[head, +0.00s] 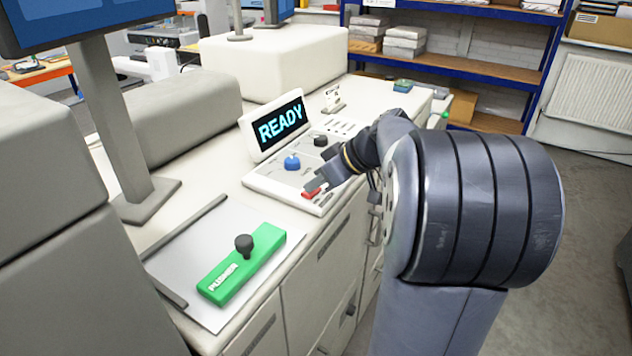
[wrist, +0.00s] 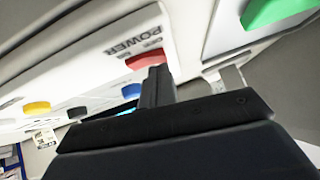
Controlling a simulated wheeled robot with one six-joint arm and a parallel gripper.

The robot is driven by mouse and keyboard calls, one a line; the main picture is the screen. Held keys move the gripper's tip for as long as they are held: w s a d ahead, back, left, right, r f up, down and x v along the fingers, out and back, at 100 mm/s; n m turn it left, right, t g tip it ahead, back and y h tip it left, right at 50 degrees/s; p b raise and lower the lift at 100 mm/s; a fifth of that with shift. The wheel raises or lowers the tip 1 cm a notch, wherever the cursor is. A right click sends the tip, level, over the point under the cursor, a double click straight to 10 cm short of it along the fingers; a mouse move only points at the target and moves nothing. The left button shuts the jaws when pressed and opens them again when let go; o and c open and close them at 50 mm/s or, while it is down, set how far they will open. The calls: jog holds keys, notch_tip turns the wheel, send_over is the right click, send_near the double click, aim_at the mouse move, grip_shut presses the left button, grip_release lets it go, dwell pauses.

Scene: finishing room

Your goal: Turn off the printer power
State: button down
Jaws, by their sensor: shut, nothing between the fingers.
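The printer's control panel (head: 268,184) lies on the white machine top, with a lit display (head: 281,126) reading "READY" behind it. A red power switch (head: 311,194) sits at the panel's near right corner. In the wrist view the red switch (wrist: 148,59) lies beside the printed word "POWER" (wrist: 133,36). My gripper (head: 314,183) is shut and empty, with its fingertips right by the red switch. In the wrist view the closed fingers (wrist: 155,72) overlap the switch's edge. I cannot tell whether they touch it. The fingers partly hide the switch.
A blue knob (head: 292,162) and a black knob (head: 320,141) stand on the panel close to my gripper. In the wrist view a yellow button (wrist: 37,108) also shows. A green pusher block (head: 242,264) with a black knob lies on a grey plate nearer me. A monitor stand (head: 118,130) rises at left.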

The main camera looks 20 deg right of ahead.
jog(key=shift+f, duration=0.15)
jog(key=b, duration=0.2)
jog(key=shift+a+f+b, duration=0.15)
jog(key=shift+f+b, duration=0.15)
jog(key=shift+f, duration=0.1)
jog(key=shift+s+r+p, duration=0.1)
jog(key=shift+r+p, duration=0.25)
jog(key=shift+p, duration=0.1)
jog(key=shift+w+d+r, duration=0.1)
jog(key=shift+w+d, duration=0.4)
jog(key=shift+d, duration=0.25)
jog(key=shift+r, duration=0.1)
